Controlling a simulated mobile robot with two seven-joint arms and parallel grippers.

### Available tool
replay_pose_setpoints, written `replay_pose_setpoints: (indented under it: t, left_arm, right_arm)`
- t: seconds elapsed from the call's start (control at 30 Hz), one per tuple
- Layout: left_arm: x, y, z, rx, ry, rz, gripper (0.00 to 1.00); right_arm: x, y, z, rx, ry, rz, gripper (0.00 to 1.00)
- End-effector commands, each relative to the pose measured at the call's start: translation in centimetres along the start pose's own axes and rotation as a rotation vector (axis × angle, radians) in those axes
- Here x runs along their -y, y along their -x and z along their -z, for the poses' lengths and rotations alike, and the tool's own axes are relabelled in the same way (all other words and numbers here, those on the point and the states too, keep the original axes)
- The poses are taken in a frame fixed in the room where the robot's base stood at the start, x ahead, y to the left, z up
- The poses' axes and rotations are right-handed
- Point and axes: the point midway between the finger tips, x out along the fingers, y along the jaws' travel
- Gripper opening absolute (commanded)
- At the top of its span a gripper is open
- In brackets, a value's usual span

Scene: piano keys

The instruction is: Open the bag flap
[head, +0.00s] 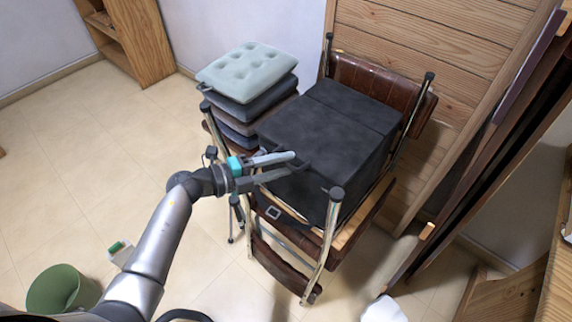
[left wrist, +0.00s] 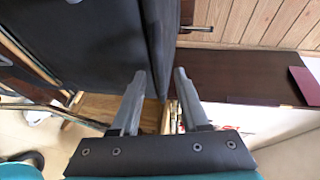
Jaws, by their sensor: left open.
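A black box-shaped bag (head: 335,125) rests on a stack of chairs with metal legs, its top closed and a seam running across it. My left gripper (head: 299,161) is open at the bag's near left edge, its fingers reaching over that edge in the head view. In the left wrist view, the bag's dark fabric (left wrist: 100,40) fills the upper left, and one of its edges runs close to the open fingers (left wrist: 160,74). I cannot tell whether the fingers touch the bag. My right gripper is not in view.
Several cushions (head: 247,72) are piled to the left of the bag. A wooden panel (head: 440,45) rises behind. A green bin (head: 62,290) stands at lower left. Tiled floor at left is largely free.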

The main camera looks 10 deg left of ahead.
Motion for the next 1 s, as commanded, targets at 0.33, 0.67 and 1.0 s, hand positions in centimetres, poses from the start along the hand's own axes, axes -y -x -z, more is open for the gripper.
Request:
replay_pose_setpoints:
  t: [0.33,0.67,1.0]
  left_arm:
    - [0.01,-1.38,0.03,0.000,0.000,-0.001,0.45]
    - [0.01,-1.33,0.02,0.000,0.000,0.000,0.20]
    - [0.00,-1.31,0.02,0.000,0.000,-0.001,0.00]
  right_arm:
    - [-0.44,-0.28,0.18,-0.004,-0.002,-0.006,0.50]
    - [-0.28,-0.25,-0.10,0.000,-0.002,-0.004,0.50]
    - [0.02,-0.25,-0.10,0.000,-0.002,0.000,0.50]
